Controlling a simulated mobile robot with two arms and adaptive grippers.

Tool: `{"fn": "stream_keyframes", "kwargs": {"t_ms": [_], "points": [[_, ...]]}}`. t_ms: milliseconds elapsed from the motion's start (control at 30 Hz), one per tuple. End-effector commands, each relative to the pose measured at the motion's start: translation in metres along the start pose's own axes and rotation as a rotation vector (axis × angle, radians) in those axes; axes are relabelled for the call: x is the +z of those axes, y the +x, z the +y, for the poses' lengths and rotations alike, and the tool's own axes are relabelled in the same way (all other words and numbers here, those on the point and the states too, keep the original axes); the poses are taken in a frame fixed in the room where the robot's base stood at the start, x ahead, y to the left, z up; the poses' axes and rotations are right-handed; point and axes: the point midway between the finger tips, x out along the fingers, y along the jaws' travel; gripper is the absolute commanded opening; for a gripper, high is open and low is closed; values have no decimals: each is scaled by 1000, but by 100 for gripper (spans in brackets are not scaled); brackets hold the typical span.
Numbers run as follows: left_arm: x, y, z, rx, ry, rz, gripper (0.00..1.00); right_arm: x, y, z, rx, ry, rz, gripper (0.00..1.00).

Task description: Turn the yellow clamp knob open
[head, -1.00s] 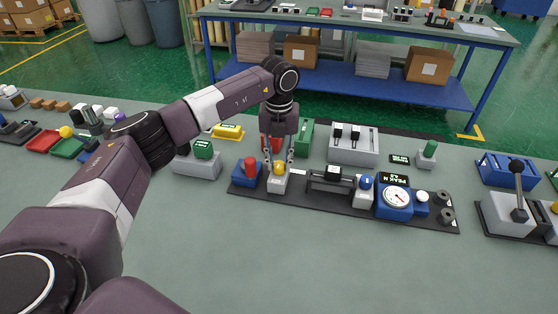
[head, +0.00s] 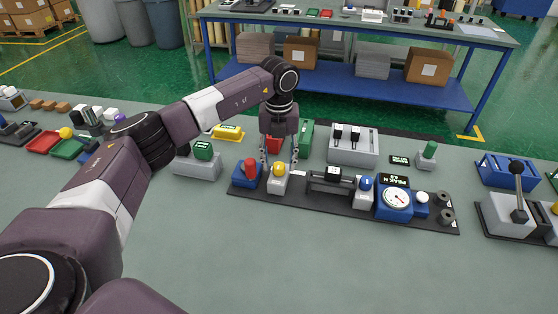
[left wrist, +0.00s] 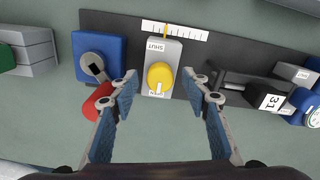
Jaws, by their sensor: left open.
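The yellow clamp knob (head: 279,169) sits on a light grey block (head: 277,184) on the dark fixture plate. In the left wrist view the knob (left wrist: 159,75) has a white mark pointing toward the lower end of the block, at a small label partly hidden there. The word SHUT is on the block's other end. My left gripper (left wrist: 163,84) is open, with one fingertip on each side of the knob and gaps between. In the head view the left gripper (head: 280,158) hangs just above and behind the knob. My right gripper is not in view.
A blue block with a red handle (head: 251,168) stands close left of the knob. Right of it are a black slide (head: 330,180), a blue-topped post (head: 364,188) and a dial gauge (head: 395,198). The bench (head: 300,250) in front is clear.

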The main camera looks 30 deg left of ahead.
Motion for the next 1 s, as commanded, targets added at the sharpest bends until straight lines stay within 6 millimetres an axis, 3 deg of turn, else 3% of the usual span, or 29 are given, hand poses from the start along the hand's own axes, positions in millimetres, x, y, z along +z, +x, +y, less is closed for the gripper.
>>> {"fn": "stream_keyframes", "kwargs": {"t_ms": [167,600,800,1000], "points": [[0,-14,-1,-2,1,-2,43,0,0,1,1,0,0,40],[1,-102,-1,-3,0,-3,43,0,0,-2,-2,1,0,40],[1,-118,0,-1,-1,-1,43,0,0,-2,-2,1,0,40],[0,-120,0,0,-1,0,43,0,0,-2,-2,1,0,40]]}}
